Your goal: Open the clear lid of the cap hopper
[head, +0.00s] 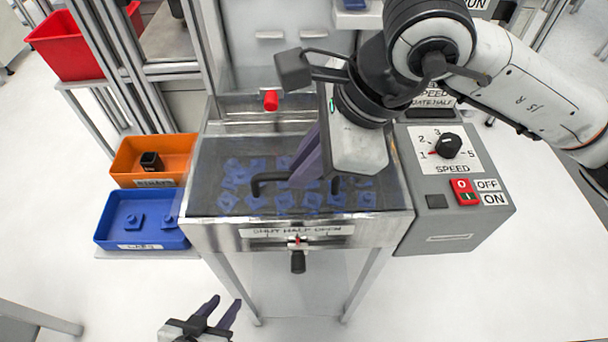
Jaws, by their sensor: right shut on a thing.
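The cap hopper (225,235) is a metal box in the middle of the head view. Its clear lid (215,160) lies over the top, seemingly flat and closed, with several blue caps (240,180) showing through it. A black bar handle (268,178) stands on the lid near the front. My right gripper (303,178) reaches down from above, its purple fingers shut on the handle; its body hides the handle's middle and part of the lid. My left gripper (226,300) is open and empty, low in front of the hopper, apart from it.
A black knob (298,262) hangs below the "SHUT HALF OPEN" label. A control panel (470,225) with a speed dial (448,145) and an on/off switch (464,191) adjoins the right. An orange bin (127,180) and a blue bin (115,242) stand left. A red knob (270,100) is behind.

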